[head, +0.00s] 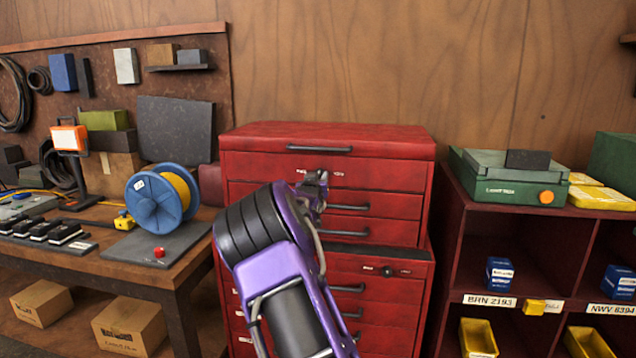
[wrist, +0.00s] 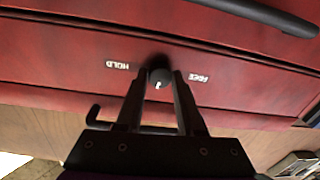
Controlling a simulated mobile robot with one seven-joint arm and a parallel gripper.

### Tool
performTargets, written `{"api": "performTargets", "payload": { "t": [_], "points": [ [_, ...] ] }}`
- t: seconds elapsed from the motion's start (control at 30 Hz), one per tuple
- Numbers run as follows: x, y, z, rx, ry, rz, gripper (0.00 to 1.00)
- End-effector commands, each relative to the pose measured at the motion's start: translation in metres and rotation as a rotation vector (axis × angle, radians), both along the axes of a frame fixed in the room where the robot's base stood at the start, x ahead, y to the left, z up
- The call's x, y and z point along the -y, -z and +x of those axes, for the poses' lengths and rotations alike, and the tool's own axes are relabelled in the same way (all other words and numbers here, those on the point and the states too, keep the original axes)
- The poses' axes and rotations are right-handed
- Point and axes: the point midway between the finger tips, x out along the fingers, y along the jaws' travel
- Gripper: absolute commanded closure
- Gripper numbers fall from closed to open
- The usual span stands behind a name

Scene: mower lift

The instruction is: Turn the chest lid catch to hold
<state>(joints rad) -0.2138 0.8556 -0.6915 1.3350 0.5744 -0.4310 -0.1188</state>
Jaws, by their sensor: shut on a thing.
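The chest lid catch (wrist: 160,76) is a small dark round knob with a short white mark, on the red chest front. The mark points toward the bottom of the wrist view, where the labels appear upside down. The HOLD label (wrist: 117,65) is left of the knob and the FREE label (wrist: 199,78) is right of it. My gripper (wrist: 161,82) has its two fingers shut on the knob's sides. In the head view my gripper (head: 315,184) is at the upper front of the red tool chest (head: 385,176) and hides the catch. The chest lid (head: 325,136) looks closed.
A lower red cabinet (head: 400,300) stands under the chest, with a similar dark knob (head: 387,271) on its front. A workbench (head: 105,250) with a blue cable reel (head: 150,212) is at left. A dark red shelf unit (head: 480,220) stands close at right.

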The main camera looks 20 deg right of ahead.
Motion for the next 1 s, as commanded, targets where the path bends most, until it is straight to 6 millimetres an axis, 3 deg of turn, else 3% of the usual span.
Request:
{"api": "performTargets", "payload": {
  "t": [1.0],
  "points": [
    [-0.0007, 0.0009, 0.0008, 0.527, 0.001, 0.778, 1.0]
  ]
}}
